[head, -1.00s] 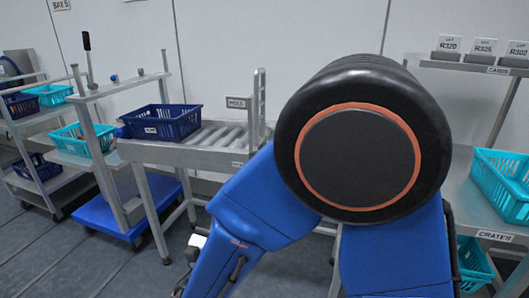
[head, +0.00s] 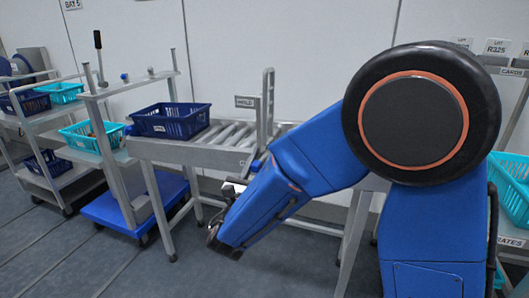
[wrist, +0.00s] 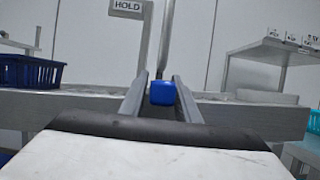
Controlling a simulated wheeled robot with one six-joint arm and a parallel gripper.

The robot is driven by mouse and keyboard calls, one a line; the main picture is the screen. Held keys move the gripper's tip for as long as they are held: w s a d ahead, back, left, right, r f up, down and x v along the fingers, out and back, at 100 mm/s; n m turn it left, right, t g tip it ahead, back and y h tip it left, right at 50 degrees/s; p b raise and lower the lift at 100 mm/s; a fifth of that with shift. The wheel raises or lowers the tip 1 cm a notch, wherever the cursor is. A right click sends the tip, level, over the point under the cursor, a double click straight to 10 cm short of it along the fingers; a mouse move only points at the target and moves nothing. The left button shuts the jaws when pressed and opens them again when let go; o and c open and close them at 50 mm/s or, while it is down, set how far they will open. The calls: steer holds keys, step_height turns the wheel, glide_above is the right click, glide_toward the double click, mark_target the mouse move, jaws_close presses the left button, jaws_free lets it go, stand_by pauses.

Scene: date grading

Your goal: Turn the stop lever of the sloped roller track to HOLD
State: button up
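The sloped roller track (head: 190,153) stands left of centre in the head view, with a HOLD sign (head: 246,102) by its upright. In the wrist view the HOLD sign (wrist: 127,7) is at the top. A blue block-shaped knob (wrist: 162,93), apparently the stop lever's handle, shows between the fingers of my gripper (wrist: 160,85). The fingers are open, with a gap on each side of the knob; I cannot tell how deep it sits between them.
A dark blue crate (head: 170,123) sits on the track's rollers. A grey frame with a black-handled lever (head: 98,45) stands to the left, over a blue wheeled base (head: 120,213). Shelves with a turquoise crate (head: 512,190) are at the right. Floor is clear in front.

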steer(key=shift+x, duration=1.3)
jaws_close()
